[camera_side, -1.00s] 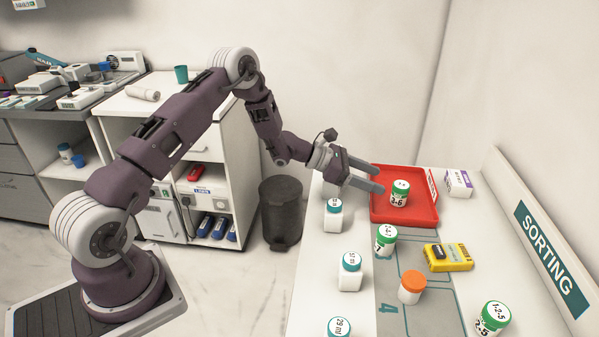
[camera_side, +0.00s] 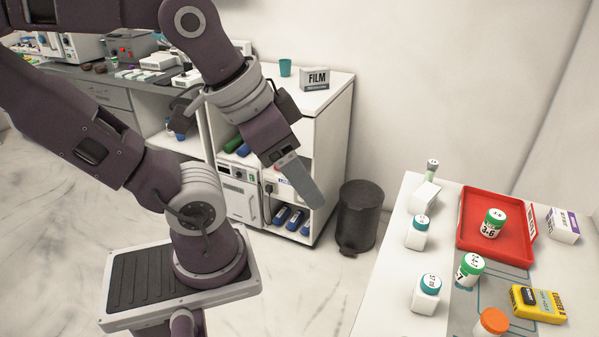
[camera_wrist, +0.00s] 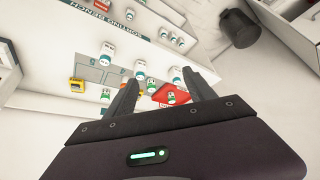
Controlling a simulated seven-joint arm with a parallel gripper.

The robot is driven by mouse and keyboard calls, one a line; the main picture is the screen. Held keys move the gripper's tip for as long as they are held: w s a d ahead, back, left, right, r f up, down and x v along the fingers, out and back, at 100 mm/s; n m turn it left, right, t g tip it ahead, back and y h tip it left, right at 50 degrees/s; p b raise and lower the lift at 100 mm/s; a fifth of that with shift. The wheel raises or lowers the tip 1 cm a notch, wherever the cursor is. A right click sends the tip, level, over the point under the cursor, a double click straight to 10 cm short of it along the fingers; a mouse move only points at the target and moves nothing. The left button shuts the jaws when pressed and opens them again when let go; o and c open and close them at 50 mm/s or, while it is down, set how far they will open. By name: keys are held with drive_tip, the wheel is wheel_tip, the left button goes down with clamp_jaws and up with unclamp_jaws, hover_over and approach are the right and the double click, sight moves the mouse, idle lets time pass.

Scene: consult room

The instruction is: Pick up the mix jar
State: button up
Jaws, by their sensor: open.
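No label that reads as mix is legible, so I cannot tell which container is the mix jar. A green-lidded jar marked 3-6 (camera_side: 493,224) stands upright in the red tray (camera_side: 468,243). Another green-lidded jar (camera_side: 468,270) stands just in front of the tray. An orange-lidded jar (camera_side: 490,324) is partly cut off at the bottom edge. My gripper (camera_side: 311,196) is over the floor by the shelves, well left of the table and apart from every jar. In the wrist view my gripper (camera_wrist: 160,82) has its two fingers apart, with jars and the red tray far beyond.
White bottles with teal lids (camera_side: 418,233) (camera_side: 427,294) stand along the table's left side. A dark bin (camera_side: 361,217) stands on the floor between shelves and table.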

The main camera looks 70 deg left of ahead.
drive_tip(key=shift+o, duration=0.5)
drive_tip(key=m+g+y, duration=0.1)
drive_tip(key=m+g, duration=0.4)
drive_tip(key=m, duration=1.6)
hover_over(475, 262)
drive_tip(key=s, duration=0.2)
drive_tip(key=f, duration=1.5)
drive_tip(key=shift+w+a+f, duration=0.15)
drive_tip(key=shift+w+a, duration=0.05)
drive_tip(key=shift+a, duration=0.05)
drive_tip(key=shift+m, duration=0.7)
drive_tip(key=f, duration=0.2)
drive_tip(key=w+f, duration=0.1)
drive_tip(key=f, duration=0.1)
drive_tip(key=shift+w+d, duration=0.1)
drive_tip(key=shift+d, duration=0.3)
drive_tip(key=f, duration=0.7)
drive_tip(key=shift+w+a, duration=0.3)
drive_tip(key=shift+r, duration=0.1)
drive_tip(key=c, duration=1.5)
